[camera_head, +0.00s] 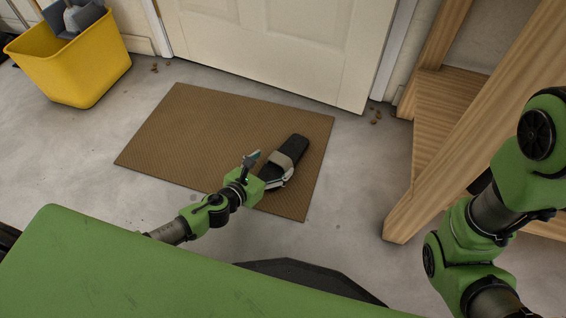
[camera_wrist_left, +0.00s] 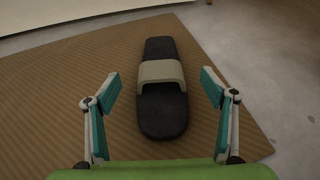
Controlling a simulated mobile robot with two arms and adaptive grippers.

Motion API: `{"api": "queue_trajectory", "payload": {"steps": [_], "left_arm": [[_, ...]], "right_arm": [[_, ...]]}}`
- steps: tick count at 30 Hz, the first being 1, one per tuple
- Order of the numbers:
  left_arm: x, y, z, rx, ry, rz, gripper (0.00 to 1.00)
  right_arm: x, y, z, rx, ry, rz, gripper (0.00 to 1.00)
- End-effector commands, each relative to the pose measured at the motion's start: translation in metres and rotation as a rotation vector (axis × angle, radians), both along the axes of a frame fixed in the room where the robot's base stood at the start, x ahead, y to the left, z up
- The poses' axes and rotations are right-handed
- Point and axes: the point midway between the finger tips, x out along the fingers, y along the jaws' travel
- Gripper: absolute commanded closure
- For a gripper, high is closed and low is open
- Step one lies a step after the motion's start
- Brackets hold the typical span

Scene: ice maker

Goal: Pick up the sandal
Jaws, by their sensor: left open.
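The sandal (camera_head: 295,147) is black with a wide beige strap and lies on the brown doormat, toward its right side. In the left wrist view the sandal (camera_wrist_left: 161,110) lies lengthwise between the two spread fingers, with its strap near the fingertips in the picture. My left gripper (camera_head: 268,168) is open and empty at the sandal's near end, and part of it covers that end in the head view. In the left wrist view my left gripper (camera_wrist_left: 158,84) shows a gap on each side of the sandal. I cannot tell its height above the mat. My right gripper is not in view.
The doormat (camera_head: 190,130) lies flat before a white door (camera_head: 290,40). A yellow bucket (camera_head: 75,65) stands at the upper left. A wooden frame (camera_head: 440,120) stands at the right, near my right arm. Small brown debris (camera_head: 375,116) lies near the door. Concrete floor around the mat is mostly clear.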

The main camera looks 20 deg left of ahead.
Motion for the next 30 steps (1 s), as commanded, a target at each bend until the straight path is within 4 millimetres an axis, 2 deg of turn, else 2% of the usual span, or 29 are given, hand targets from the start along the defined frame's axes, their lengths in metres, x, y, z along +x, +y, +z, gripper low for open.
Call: {"api": "queue_trajectory", "payload": {"steps": [12, 21, 22, 27, 30], "left_arm": [[0.042, -0.012, -0.022, -0.001, -0.002, 0.0, 0.24], [0.046, -0.013, -0.021, -0.001, 0.0, 0.0, 0.24], [0.046, -0.013, -0.021, -0.001, 0.0, 0.0, 0.26], [0.046, -0.013, -0.021, -0.001, 0.0, 0.0, 0.68], [0.046, -0.013, -0.02, -0.001, -0.001, 0.0, 0.68]], "right_arm": [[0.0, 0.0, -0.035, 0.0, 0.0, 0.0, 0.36], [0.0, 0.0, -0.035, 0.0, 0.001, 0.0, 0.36], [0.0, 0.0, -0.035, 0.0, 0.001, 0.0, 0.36], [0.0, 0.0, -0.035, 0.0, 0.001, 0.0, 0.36], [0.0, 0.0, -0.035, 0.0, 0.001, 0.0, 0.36]]}}
